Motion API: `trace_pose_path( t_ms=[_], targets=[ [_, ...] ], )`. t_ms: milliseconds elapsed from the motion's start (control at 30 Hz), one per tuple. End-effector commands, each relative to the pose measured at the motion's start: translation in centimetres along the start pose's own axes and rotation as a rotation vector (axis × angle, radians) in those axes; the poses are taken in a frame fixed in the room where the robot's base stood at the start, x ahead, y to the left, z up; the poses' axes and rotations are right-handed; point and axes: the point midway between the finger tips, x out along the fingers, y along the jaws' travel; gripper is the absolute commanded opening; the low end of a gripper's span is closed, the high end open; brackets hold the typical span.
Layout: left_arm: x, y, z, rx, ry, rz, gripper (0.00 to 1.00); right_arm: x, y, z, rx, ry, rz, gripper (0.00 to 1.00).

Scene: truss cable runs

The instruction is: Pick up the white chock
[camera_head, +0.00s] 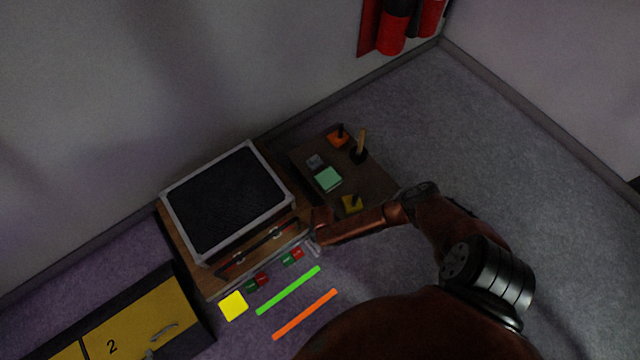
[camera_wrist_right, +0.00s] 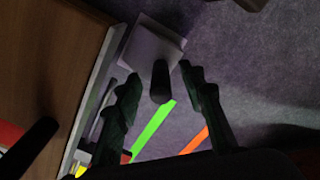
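A pale grey-white block with a dark upright peg, which looks like the white chock (camera_wrist_right: 150,47), is in the right wrist view at the top, beside the edge of a wooden surface. The peg (camera_wrist_right: 160,82) stands between the fingers of my right gripper (camera_wrist_right: 159,76). The fingers are apart, with a gap visible on each side of the peg, so the gripper appears open. In the head view my right gripper (camera_head: 317,234) is at the front right corner of the wooden cabinet; a small pale piece there is mostly hidden by it. My left gripper is not in view.
A wooden cabinet (camera_head: 210,285) carries a dark panel with a grey frame (camera_head: 226,199). Green and orange strips lie on the floor.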

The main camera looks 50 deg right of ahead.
Motion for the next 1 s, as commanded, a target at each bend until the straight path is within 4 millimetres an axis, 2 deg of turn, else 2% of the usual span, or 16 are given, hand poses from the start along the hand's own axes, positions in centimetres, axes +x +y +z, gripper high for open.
trace_pose_path(
  t_ms=[67, 567, 1000],
  targets=[
    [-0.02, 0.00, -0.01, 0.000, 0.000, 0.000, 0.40, -0.03, 0.02, 0.00, 0.000, 0.000, 0.000, 0.35],
    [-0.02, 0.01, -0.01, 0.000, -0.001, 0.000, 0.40, 0.01, -0.03, -0.03, 0.000, 0.001, -0.001, 0.01],
    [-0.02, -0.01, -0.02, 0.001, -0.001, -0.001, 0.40, 0.02, -0.06, -0.04, 0.000, 0.001, -0.001, 0.00]
  ],
)
